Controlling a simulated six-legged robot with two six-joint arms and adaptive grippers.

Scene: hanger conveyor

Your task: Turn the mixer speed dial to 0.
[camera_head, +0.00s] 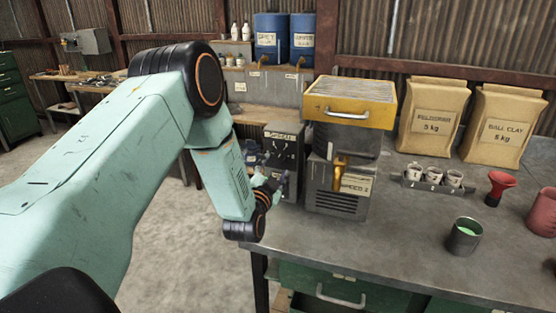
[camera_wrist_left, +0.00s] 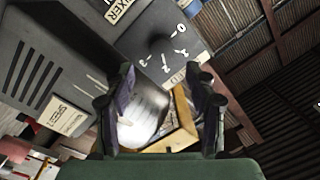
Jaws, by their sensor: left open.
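The dark mixer control box (camera_head: 284,158) stands at the left end of the bench, beside a grey machine. In the left wrist view, its tilted panel (camera_wrist_left: 197,55) carries the black speed dial (camera_wrist_left: 158,44), with the marks 0, 1, 2 and others around it. I cannot tell which mark the dial points to. My left gripper (camera_head: 276,184) is in front of the box, and its arm comes in from the left. In the wrist view, the left gripper (camera_wrist_left: 160,84) has its fingers apart with nothing held, and the dial lies beyond the fingertips. My right gripper is not in view.
The grey machine (camera_head: 337,203) with a yellow-topped hopper (camera_head: 347,93) and a brass spout stands close right of the box. Clay bags (camera_head: 432,118), a rack of small cups (camera_head: 410,184), a red funnel (camera_head: 498,186) and a metal cup (camera_head: 464,240) are farther right. The bench front is clear.

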